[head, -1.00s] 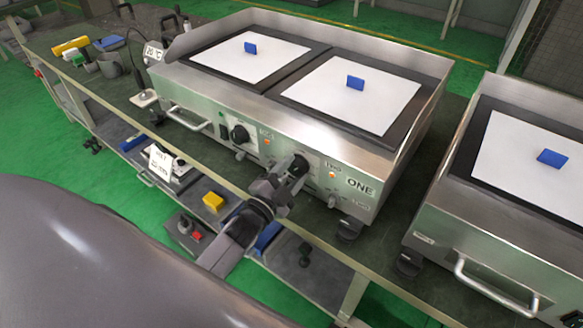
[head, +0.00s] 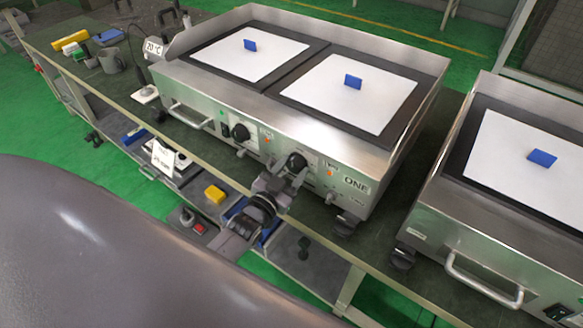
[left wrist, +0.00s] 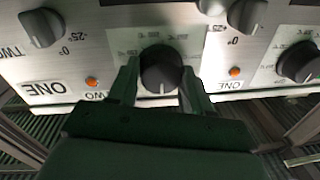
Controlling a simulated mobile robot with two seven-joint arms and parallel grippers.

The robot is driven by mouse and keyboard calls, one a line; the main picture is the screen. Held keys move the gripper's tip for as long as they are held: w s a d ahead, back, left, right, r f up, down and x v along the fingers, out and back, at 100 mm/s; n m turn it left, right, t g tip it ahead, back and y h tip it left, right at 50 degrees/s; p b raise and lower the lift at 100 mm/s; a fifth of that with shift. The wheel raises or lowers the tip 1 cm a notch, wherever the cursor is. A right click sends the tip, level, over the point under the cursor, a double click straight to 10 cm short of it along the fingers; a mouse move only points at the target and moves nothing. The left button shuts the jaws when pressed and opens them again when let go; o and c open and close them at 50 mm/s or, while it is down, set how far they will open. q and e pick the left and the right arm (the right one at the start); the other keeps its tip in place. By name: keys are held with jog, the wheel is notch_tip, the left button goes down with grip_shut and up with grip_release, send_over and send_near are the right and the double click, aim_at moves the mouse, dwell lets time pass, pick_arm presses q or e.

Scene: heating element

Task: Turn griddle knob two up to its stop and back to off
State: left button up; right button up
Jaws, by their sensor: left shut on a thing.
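The griddle (head: 350,150) is a steel twin-plate unit marked ONE on the bench. Its front has two large black knobs: a left one (head: 240,132) and a right one, knob two (head: 297,160), beside a TWO label. My left gripper (head: 283,180) is at knob two, reaching from below and in front. In the left wrist view, its two fingers stand on either side of the black knob (left wrist: 161,70), shut on it. A pale mark on the knob points down in that view. My right gripper is not in view.
An orange lamp (left wrist: 92,82) and smaller grey knobs, one of them at upper left (left wrist: 42,27), are near the held knob. A second griddle (head: 510,210) stands to the right. A front handle (head: 190,115) juts out at left. A lower shelf holds a yellow block (head: 214,194).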

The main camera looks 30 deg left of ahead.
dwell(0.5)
pick_arm(q)
jog(key=o, duration=1)
jog(key=shift+o, duration=0.2)
jog(key=s, duration=0.7)
jog(key=shift+a+p, duration=0.25)
jog(key=shift+p, duration=0.05)
jog(key=shift+s+f, duration=0.1)
jog(key=s+d+f+g+p, duration=0.1)
jog(key=s+d+g+p, duration=0.1)
jog(key=s, duration=0.6)
jog(key=s+d+f+g+h+p, duration=0.1)
jog(key=s+d+g+p, duration=0.1)
jog(key=s+g, duration=0.3)
jog(key=s+d, duration=0.1)
jog(key=s, duration=0.2)
jog(key=shift+d+n+g, duration=0.3)
